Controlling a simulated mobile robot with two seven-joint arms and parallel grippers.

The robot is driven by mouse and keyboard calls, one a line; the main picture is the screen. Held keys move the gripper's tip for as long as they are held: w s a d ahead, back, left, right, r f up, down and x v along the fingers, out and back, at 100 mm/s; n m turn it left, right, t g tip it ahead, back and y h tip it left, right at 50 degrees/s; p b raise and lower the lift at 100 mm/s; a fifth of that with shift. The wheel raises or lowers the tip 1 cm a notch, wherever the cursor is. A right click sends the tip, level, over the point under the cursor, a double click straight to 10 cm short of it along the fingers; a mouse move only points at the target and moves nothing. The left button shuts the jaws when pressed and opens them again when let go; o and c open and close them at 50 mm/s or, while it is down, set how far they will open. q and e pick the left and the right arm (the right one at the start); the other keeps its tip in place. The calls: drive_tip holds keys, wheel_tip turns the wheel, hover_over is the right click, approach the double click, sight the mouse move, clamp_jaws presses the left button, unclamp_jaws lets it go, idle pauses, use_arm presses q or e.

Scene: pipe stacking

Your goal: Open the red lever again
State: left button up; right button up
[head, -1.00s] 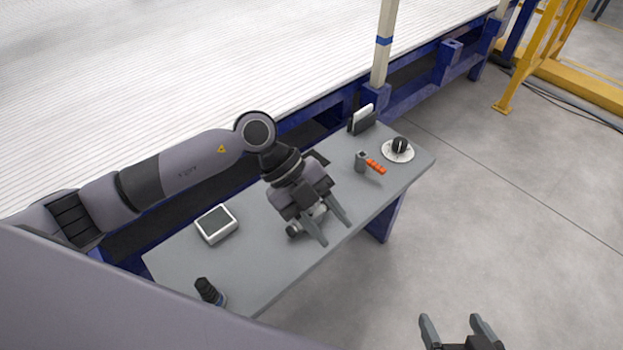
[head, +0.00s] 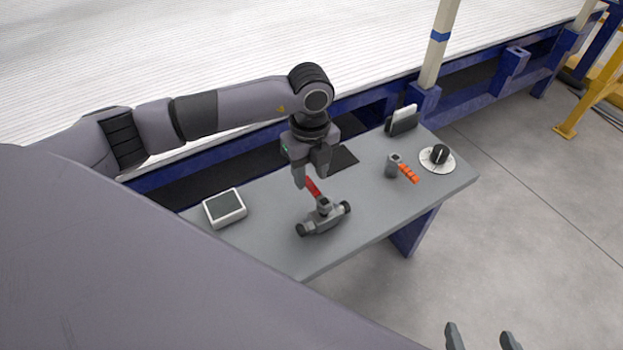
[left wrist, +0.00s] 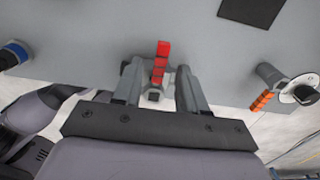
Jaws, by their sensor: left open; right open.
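The red lever (head: 314,187) sits on top of a grey pipe valve (head: 324,218) that lies on the grey table. The lever points from the valve toward the back of the table. My left gripper (head: 313,180) is open above the lever, pointing down. In the left wrist view the red lever (left wrist: 161,62) shows between the two open fingers of my left gripper (left wrist: 158,80), apart from both as far as I can tell. The valve body is partly hidden there by the fingers. My right gripper (head: 482,338) is open and empty at the bottom edge, off the table.
A white-framed box (head: 224,207) stands left on the table (head: 270,250). A grey part with an orange handle (head: 408,173), a black knob on a white disc (head: 438,158) and a black holder (head: 402,122) stand at the right. A dark mat (head: 343,158) lies behind the valve.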

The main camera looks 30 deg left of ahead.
use_arm(q)
drive_tip(key=shift+f, duration=1)
clamp_jaws()
